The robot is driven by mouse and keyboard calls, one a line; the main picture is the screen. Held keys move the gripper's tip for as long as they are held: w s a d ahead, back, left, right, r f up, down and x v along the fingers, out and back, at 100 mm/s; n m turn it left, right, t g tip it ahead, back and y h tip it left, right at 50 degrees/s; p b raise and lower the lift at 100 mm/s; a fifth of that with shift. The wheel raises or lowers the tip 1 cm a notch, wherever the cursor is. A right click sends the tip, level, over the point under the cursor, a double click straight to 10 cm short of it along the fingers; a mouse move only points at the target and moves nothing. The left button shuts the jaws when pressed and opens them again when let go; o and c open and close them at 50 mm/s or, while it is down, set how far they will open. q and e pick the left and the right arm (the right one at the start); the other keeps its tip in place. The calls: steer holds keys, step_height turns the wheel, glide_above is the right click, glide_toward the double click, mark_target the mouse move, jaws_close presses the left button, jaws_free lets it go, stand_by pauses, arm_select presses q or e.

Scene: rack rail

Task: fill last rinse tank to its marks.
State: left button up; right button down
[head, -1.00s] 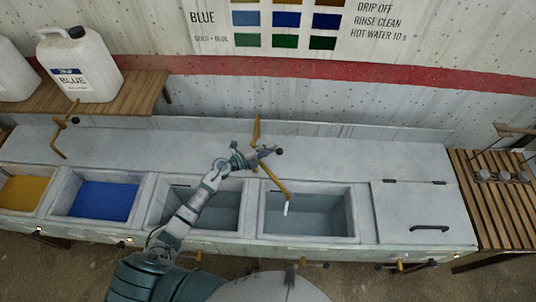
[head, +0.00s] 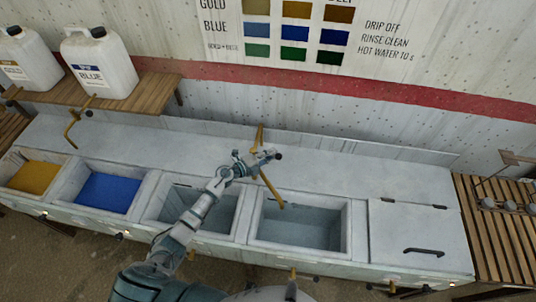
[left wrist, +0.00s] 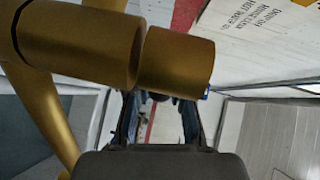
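The last open rinse tank (head: 262,232) is the grey basin just left of the lidded one. Its inside looks grey-blue; I cannot make out the water level or any marks. A brass swing tap (head: 269,188) stands behind it, its spout end over the tank's back edge, with no stream visible. In the left wrist view the brass tap (left wrist: 80,45) fills the upper left, close in front of the fingers. These stand apart with background showing between them. My right gripper is out of view.
Another grey basin (head: 153,210), a blue tank (head: 107,193) and a yellow tank (head: 35,177) lie to the left. A lidded tank (head: 415,240) and a slatted table (head: 500,230) are at right. White jugs (head: 100,68) stand on a wooden shelf (head: 155,92). A second tap (head: 72,130) is at left.

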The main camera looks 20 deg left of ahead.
arm_select(q)
steer(key=shift+o, duration=0.4)
steer(key=shift+w+d, duration=0.1)
steer(key=shift+w, duration=0.1)
steer(key=v, duration=1.1)
steer(key=shift+s, duration=0.4)
steer(key=shift+r, duration=0.1)
